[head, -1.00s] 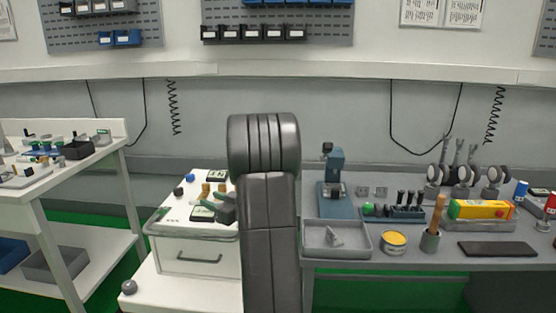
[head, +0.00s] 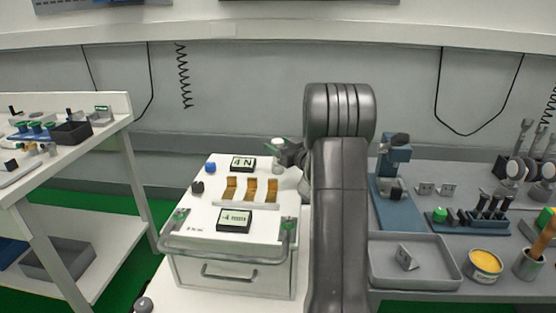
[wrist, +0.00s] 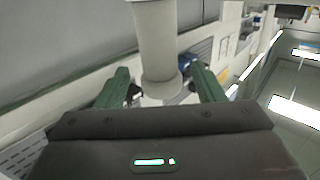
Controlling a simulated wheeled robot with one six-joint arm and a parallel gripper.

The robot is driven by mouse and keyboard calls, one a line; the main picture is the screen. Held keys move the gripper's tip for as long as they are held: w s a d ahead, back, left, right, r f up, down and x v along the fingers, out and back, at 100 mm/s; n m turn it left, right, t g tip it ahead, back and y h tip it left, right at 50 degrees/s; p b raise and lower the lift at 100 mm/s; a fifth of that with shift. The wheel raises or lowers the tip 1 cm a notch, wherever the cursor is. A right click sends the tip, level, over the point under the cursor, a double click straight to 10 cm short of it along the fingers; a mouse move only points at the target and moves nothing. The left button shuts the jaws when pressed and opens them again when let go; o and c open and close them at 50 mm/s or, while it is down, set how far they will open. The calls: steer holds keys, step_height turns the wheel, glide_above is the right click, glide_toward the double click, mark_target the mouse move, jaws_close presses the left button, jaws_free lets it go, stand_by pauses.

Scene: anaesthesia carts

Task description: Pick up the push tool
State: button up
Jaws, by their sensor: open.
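My gripper (head: 290,155) is open and partly hidden behind my arm, above the back right of the white cart box (head: 225,272). A small white-topped piece (head: 278,142) shows beside it. In the wrist view, the two green fingers of my gripper (wrist: 160,72) stand apart on either side of a pale cylinder (wrist: 158,35) with a wider round end. It may be the push tool; I cannot tell, nor whether the fingers touch it.
The box top carries two displays (head: 234,220) and several gold strips (head: 252,189). To the right, the grey bench holds a tray (head: 440,271), a blue stand (head: 390,205) and a yellow-topped tin (head: 486,262). A white table (head: 85,160) stands left.

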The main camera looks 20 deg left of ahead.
steer(key=shift+x, duration=1.4)
steer(key=c, duration=1.2)
steer(key=shift+o, duration=0.2)
step_height(320, 180, up, 10)
steer(key=p, duration=0.2)
steer(key=shift+p, duration=0.35)
steer(key=shift+s, duration=0.15)
